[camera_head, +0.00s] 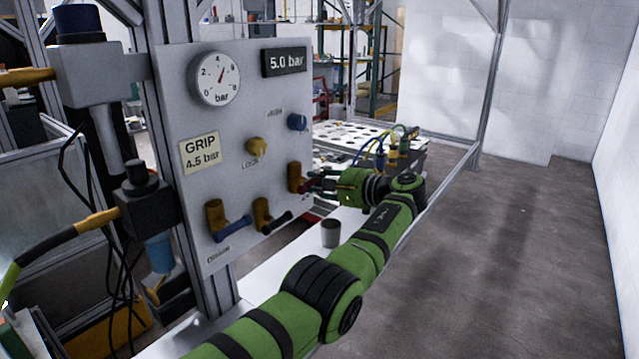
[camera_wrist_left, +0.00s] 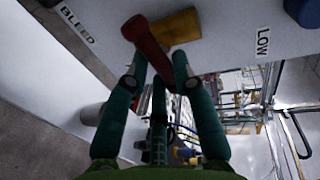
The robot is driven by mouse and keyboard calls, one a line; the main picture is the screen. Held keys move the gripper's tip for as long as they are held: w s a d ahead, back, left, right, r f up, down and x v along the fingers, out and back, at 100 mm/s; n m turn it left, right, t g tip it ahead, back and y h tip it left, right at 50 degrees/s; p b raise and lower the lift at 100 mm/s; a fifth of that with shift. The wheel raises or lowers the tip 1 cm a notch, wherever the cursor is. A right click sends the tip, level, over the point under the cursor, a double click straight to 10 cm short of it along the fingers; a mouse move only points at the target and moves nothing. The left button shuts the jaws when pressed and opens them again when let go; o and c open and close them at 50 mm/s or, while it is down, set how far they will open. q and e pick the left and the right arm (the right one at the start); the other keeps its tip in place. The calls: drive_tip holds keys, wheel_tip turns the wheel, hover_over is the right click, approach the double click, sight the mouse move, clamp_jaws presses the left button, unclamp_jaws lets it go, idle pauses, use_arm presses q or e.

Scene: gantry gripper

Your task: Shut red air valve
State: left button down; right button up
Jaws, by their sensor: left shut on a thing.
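The red air valve has a brass body (camera_head: 295,174) on the lower right of the grey panel, and its red handle (camera_head: 306,187) reaches right toward my gripper. In the left wrist view the red handle (camera_wrist_left: 147,42) runs down from the brass body (camera_wrist_left: 177,26) into the space between the fingers. My left gripper (camera_wrist_left: 158,75) is shut on the red handle, one finger on each side. In the head view the gripper (camera_head: 322,186) is small and its fingertips partly hide the handle. My right gripper is not in view.
The panel (camera_head: 190,120) also carries a blue-handled valve (camera_head: 232,228), a black-handled valve (camera_head: 272,218), a yellow knob (camera_head: 257,146), a blue knob (camera_head: 297,122) and a gauge (camera_head: 215,78). A grey cup (camera_head: 331,233) stands below. Open floor (camera_head: 510,240) lies right.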

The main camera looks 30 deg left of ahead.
use_arm(q)
drive_tip(key=shift+s+f+m, duration=0.1)
drive_tip(key=shift+f+m, duration=0.05)
drive_tip(key=shift+m, duration=0.15)
idle(0.4)
drive_tip(key=c, duration=1.1)
unclamp_jaws()
drive_tip(key=shift+o, duration=0.2)
drive_tip(key=v, duration=0.7)
drive_tip(key=shift+d, duration=0.15)
